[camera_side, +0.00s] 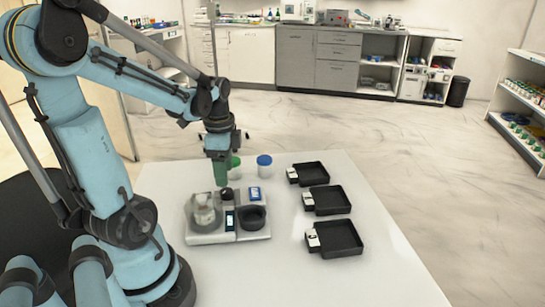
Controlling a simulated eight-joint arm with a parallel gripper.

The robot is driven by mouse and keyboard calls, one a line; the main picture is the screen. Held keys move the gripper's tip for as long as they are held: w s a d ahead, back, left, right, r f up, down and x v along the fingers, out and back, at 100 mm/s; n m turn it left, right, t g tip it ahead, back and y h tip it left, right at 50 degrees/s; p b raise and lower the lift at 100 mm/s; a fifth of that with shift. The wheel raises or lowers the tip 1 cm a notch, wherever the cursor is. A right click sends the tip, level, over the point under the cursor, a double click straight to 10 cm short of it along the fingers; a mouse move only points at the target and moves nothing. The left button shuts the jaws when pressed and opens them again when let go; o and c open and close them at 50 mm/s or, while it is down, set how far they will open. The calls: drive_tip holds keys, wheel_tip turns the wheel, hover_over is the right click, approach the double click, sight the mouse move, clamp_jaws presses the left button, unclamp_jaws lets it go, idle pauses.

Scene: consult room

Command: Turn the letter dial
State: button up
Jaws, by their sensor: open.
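A light grey device (203,238) stands on the white table. A small dark knob (226,193) on its back part looks like the letter dial; no letters can be read at this size. My gripper (221,181) points down just above the knob, with its green fingers open. I cannot tell whether the fingers are around the knob or only over it. The device also has a clear covered part (203,214) at the left, a small lit screen (229,220) in front, a black round cup (252,217) at the right and a blue-topped block (255,194) behind the cup.
A blue-capped jar (264,167) and a green-capped jar (236,166) stand behind the device, the green one close to my gripper. Three black trays with white tags, far (323,172), middle (345,199) and near (359,239), line the right side. The table's front right (380,285) is clear.

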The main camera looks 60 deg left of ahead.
sight(226, 190)
wheel_tip(226, 190, up, 6)
drive_tip(key=w+d+n+t, duration=0.3)
drive_tip(key=d, duration=0.6)
drive_tip(key=w+d+f+n+t, duration=0.1)
drive_tip(key=w+d+n+t, duration=0.2)
drive_tip(key=d, duration=0.5)
drive_tip(key=shift+w+d+n+t, duration=0.15)
drive_tip(key=shift+d+n+t, duration=0.2)
drive_tip(key=shift+t, duration=0.25)
